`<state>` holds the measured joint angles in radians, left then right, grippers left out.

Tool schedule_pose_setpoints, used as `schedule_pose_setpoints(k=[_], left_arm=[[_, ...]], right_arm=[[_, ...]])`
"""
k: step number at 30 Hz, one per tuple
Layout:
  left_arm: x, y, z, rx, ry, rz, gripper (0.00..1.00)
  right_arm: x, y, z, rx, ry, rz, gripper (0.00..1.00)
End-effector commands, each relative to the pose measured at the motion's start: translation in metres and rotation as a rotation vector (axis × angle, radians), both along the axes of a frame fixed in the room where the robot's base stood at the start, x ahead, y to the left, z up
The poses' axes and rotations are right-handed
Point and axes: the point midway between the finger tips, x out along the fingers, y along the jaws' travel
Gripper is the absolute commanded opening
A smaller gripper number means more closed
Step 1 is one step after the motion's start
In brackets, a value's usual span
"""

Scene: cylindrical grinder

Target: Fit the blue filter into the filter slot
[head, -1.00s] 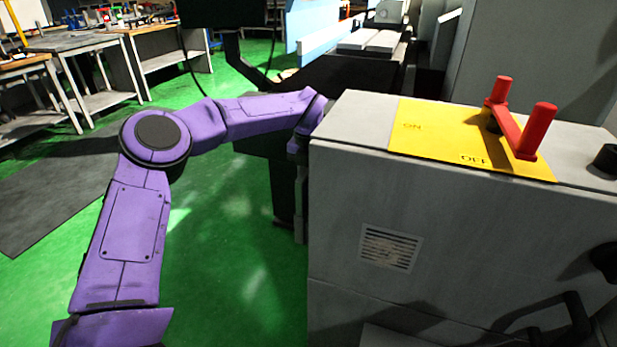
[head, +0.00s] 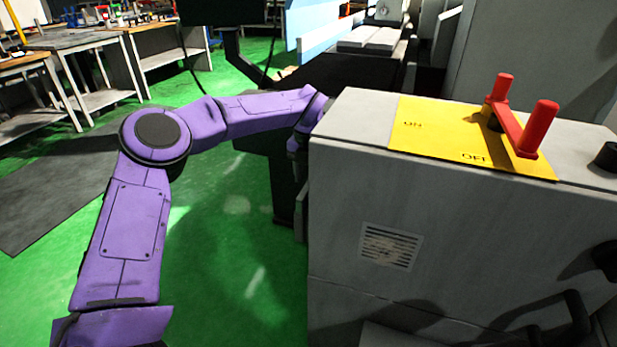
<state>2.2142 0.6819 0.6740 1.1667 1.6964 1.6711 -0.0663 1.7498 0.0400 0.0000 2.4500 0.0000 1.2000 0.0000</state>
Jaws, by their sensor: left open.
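The blue filter and the filter slot cannot be made out in this view. My left arm comes in from the lower left, bends at its elbow and reaches to the left edge of a grey cabinet (head: 345,220). Its wrist hangs down beside that edge. Only a thin grey part of my left gripper (head: 300,212) shows there; the cabinet hides the rest, so its fingertips and anything between them are not visible.
The cabinet top carries a yellow ON/OFF plate (head: 430,150) with a red two-post handle (head: 520,132). A vent (head: 390,246) is on its front. Workbenches (head: 85,42) stand at the back left. Green floor (head: 215,270) is clear between my arm and the cabinet.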

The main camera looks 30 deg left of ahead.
Motion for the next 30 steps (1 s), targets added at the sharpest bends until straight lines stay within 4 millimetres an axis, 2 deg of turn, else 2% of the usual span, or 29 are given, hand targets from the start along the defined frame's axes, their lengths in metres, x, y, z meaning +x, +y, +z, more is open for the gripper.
schedule_pose_setpoints(k=[6,9,13,18,30], left_arm=[[0.001,0.000,0.062,0.001,-0.006,0.001,0.47],[0.001,0.000,0.087,0.001,-0.004,0.000,0.47],[0.001,0.000,0.110,0.000,-0.002,0.001,0.47],[0.000,0.000,0.120,0.000,0.000,0.000,0.47],[0.000,0.000,0.120,0.000,0.000,0.000,0.47]], right_arm=[[0.000,0.000,0.010,0.000,0.000,0.000,0.00],[0.000,0.000,0.014,0.000,0.000,0.000,0.00],[0.000,0.000,0.018,0.000,0.000,0.000,0.00],[0.000,0.000,0.019,0.000,0.000,0.000,0.00],[0.000,0.000,0.019,0.000,0.000,0.000,0.00]])
